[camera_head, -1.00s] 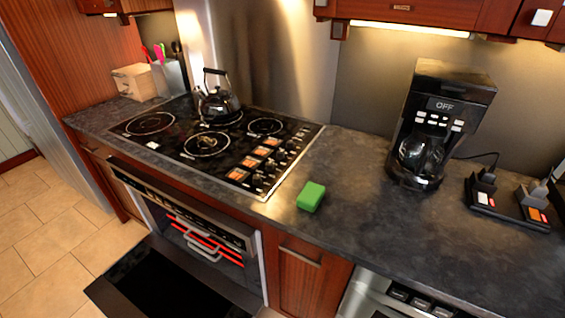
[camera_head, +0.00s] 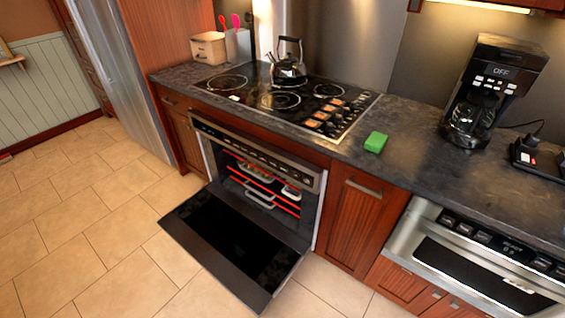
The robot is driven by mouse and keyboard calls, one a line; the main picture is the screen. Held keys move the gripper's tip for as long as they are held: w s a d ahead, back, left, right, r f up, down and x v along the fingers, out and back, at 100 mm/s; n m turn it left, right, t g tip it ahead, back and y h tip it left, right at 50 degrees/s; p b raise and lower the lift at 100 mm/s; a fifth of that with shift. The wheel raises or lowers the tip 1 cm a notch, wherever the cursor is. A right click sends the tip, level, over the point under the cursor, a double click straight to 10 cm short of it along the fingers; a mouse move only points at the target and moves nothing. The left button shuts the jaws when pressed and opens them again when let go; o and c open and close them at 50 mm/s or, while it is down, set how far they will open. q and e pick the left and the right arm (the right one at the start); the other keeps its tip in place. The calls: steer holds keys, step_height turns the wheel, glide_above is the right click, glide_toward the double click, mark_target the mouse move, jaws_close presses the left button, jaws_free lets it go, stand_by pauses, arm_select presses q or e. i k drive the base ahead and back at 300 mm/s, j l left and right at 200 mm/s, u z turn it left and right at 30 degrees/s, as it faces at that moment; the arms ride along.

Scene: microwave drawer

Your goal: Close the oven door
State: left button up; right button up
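The oven (camera_head: 255,160) is built in under the cooktop, left of the middle of the picture. Its door (camera_head: 232,238) is hinged at the bottom and hangs fully open, lying about flat above the floor tiles. Its dark glass inner face points up. Inside the cavity are red-edged racks (camera_head: 262,188) with dishes on them. Neither of my grippers is in view, so nothing is seen touching the door.
A cooktop (camera_head: 285,100) with a kettle (camera_head: 288,66), a green sponge (camera_head: 376,142) and a coffee maker (camera_head: 485,95) are on the counter. A microwave drawer (camera_head: 470,268) is at the lower right. Tiled floor (camera_head: 95,220) is free left of the door.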

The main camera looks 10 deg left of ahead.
mark_target(231, 238)
steer(key=j+z, duration=0.15)
steer(key=j, duration=0.4)
steer(key=k+j+z, duration=0.15)
steer(key=j, duration=0.35)
steer(key=j+z, duration=0.15)
steer(key=j, duration=0.35)
steer(key=k+j+z, duration=0.2)
steer(key=j, duration=0.3)
steer(key=i+j, duration=0.05)
